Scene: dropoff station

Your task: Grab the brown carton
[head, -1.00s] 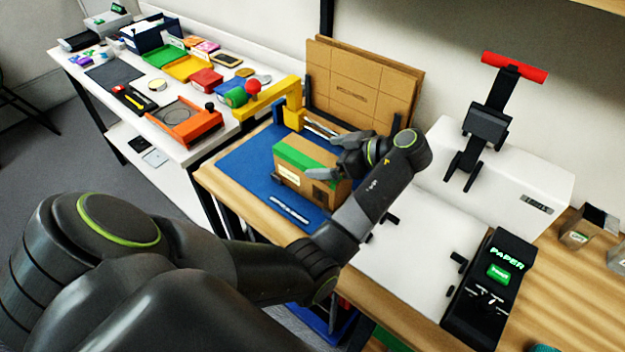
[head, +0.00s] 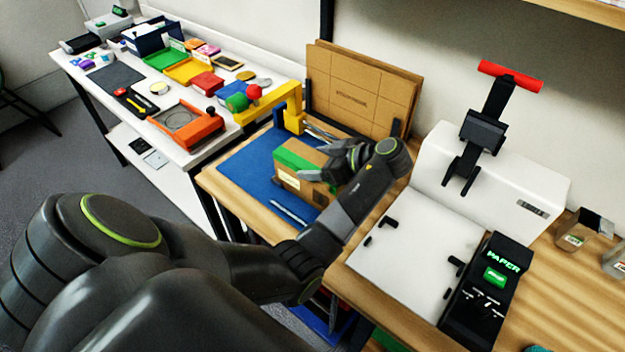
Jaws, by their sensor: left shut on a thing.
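The brown carton (head: 291,187) has a green band along its top and a pale label on its front. It sits on the blue mat (head: 245,178) on the wooden bench. My left gripper (head: 325,168) is at the carton's right end, with its fingers around the upper part and shut on it. The gripper and wrist hide the carton's right end. I cannot tell whether the carton touches the mat all along its base. My right gripper is not in view.
Flat cardboard sheets (head: 360,88) stand upright behind the mat. A yellow arm with a red knob (head: 254,92) stands at the mat's back left. A white paper machine (head: 420,250) with a red-handled lever (head: 510,76) is on the right. A white table (head: 185,100) with coloured trays stands left.

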